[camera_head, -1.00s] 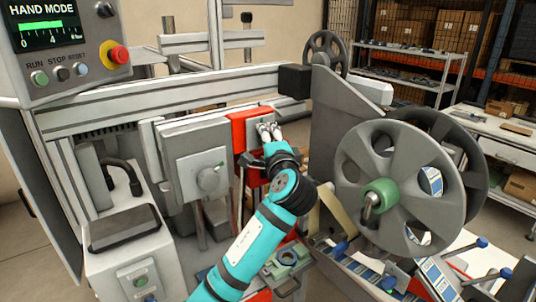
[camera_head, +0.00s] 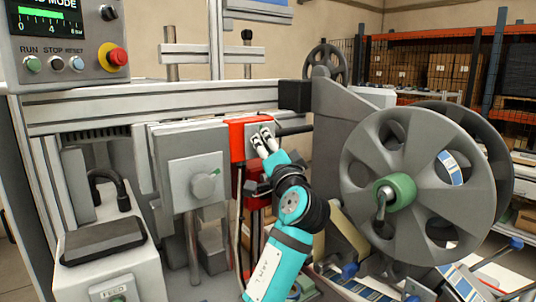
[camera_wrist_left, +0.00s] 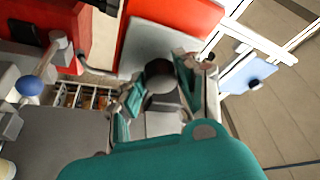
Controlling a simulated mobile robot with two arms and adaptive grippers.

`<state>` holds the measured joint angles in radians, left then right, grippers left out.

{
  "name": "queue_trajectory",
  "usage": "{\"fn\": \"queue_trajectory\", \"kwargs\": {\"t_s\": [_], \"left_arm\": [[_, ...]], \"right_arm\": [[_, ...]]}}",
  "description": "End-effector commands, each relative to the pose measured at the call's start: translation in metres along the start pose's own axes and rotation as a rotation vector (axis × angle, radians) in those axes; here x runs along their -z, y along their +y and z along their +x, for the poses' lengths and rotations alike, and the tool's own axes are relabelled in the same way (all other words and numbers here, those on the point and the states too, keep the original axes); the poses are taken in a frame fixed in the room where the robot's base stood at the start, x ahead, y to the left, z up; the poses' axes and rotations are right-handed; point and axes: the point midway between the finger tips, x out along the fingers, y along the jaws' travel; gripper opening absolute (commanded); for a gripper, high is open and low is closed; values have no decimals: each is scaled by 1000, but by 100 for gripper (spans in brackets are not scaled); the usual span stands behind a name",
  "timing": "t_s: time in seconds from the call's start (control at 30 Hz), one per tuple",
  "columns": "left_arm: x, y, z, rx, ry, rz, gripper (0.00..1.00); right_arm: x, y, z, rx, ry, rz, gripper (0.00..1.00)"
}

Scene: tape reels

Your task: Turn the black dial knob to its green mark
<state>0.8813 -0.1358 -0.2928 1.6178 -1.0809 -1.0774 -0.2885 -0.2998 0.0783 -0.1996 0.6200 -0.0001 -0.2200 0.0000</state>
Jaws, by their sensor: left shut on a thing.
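My left gripper (camera_head: 264,141) reaches up to the grey face of a red box (camera_head: 237,134) on the machine. In the left wrist view the left gripper (camera_wrist_left: 160,90) has its fingers on either side of a dark round knob (camera_wrist_left: 160,74), the black dial knob, and is shut on it. In the head view the fingers hide the knob, and I cannot make out its green mark or where it points. My right gripper is not in view.
A grey panel with a pale knob (camera_head: 205,186) is left of the red box. A black bar (camera_head: 295,130) sticks out to its right. A large grey reel (camera_head: 360,160) stands close on the right. A control box with a red button (camera_head: 113,56) is upper left.

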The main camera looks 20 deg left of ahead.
Motion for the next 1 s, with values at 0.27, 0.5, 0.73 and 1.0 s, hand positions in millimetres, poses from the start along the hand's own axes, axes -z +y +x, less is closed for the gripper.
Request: {"fn": "queue_trajectory", "kwargs": {"t_s": [0.27, 0.5, 0.73, 1.0], "left_arm": [[-1, 1, 0, 0, -3, -7, 2], [-1, 1, 0, 0, -3, -6, 46], [0, 1, 0, 1, -2, -6, 57], [0, 2, -14, 0, 1, -6, 57]], "right_arm": [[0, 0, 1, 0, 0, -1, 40], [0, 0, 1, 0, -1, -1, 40], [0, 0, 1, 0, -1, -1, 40], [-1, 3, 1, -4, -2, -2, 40]]}}
